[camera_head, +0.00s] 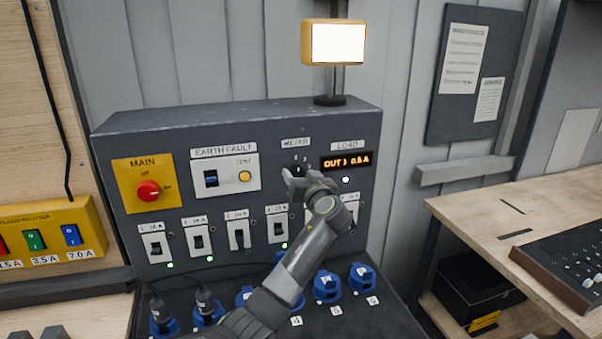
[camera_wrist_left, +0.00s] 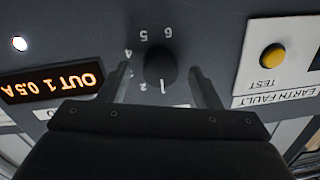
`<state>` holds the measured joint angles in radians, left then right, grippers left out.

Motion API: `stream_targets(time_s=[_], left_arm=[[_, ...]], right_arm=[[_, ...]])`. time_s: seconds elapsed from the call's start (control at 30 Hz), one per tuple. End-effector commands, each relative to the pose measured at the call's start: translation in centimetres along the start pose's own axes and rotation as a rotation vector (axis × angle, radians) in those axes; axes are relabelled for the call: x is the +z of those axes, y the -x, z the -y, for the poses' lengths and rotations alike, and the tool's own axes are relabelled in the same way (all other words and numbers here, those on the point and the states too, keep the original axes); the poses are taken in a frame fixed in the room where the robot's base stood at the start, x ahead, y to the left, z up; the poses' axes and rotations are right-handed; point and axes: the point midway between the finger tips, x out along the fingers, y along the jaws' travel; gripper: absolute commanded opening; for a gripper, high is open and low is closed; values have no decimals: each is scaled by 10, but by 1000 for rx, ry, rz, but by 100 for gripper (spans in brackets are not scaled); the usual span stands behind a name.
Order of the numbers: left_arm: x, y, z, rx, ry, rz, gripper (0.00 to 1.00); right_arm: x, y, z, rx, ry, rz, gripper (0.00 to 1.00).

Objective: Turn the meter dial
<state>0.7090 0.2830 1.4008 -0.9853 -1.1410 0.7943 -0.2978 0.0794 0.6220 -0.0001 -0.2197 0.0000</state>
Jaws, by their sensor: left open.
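The meter dial (camera_wrist_left: 160,66) is a dark round knob on the grey panel, with numbers 1 to 6 around it, upside down in the left wrist view. My left gripper (camera_wrist_left: 159,72) is open, with one finger on each side of the dial. Gaps show between fingers and knob in the picture; contact cannot be confirmed. In the head view my left gripper (camera_head: 296,178) is at the panel below the METER label and hides most of the dial. The orange display (camera_wrist_left: 52,83) reads OUT 1 0.5 A. My right gripper is not in view.
The red main switch (camera_head: 148,190) and the earth fault unit (camera_head: 225,176) are left of the meter. A row of breaker switches (camera_head: 197,238) lies below, then blue sockets (camera_head: 327,286). A lit lamp (camera_head: 333,43) stands on top. A wooden bench (camera_head: 480,215) is at right.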

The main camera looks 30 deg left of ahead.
Motion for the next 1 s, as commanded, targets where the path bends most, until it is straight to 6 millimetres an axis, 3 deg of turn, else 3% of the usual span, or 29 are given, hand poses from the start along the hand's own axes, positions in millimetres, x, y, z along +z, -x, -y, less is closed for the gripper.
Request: stream_targets(time_s=[0.3,0.63,1.0], left_arm=[[0,-2,0,0,0,0,57],[0,-1,0,0,0,0,14],[1,-1,0,-1,-68,-4,14]], right_arm=[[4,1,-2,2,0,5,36],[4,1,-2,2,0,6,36],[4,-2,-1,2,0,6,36]])
